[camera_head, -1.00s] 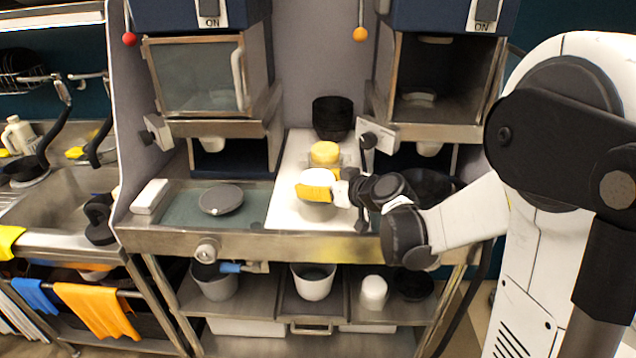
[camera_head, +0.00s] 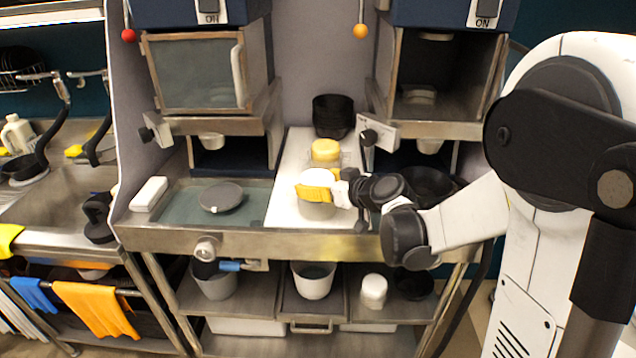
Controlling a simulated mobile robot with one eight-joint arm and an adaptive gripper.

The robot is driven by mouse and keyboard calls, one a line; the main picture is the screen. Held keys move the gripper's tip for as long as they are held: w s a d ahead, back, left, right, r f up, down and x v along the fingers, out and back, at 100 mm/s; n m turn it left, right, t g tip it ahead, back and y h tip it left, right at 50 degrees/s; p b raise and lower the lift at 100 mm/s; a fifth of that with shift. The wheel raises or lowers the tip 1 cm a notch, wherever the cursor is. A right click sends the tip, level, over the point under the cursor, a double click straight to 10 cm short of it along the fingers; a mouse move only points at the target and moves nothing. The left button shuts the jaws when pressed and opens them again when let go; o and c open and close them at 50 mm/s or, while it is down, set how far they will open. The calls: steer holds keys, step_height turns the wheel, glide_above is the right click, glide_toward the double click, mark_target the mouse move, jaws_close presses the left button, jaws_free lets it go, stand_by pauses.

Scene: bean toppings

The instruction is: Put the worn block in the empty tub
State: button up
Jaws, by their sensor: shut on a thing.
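My gripper (camera_head: 318,190) reaches in from the right over the white counter, its yellow finger across the front of a pale, rounded white thing (camera_head: 318,176). It is shut on this thing; whether it is the worn block I cannot tell. A greyish tub (camera_head: 318,211) shows directly below the yellow finger; its inside is hidden, and I cannot tell whether the held thing touches it. A second clear tub (camera_head: 325,164) with a yellow top (camera_head: 325,149) stands just behind. A white block (camera_head: 150,194) lies at the left end of the left worktop.
Black stacked bowls (camera_head: 332,117) stand at the back of the counter. A grey disc (camera_head: 221,197) lies on the left worktop (camera_head: 180,213). Light pots (camera_head: 314,281) and a white cup (camera_head: 373,291) stand on the lower shelf. Machine housings (camera_head: 200,75) overhang both sides.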

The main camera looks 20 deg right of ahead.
steer(key=shift+f+b, duration=0.3)
steer(key=shift+f, duration=0.1)
stand_by(0.4)
steer(key=o, duration=1.4)
steer(key=shift+s, duration=0.1)
steer(key=v, duration=1.2)
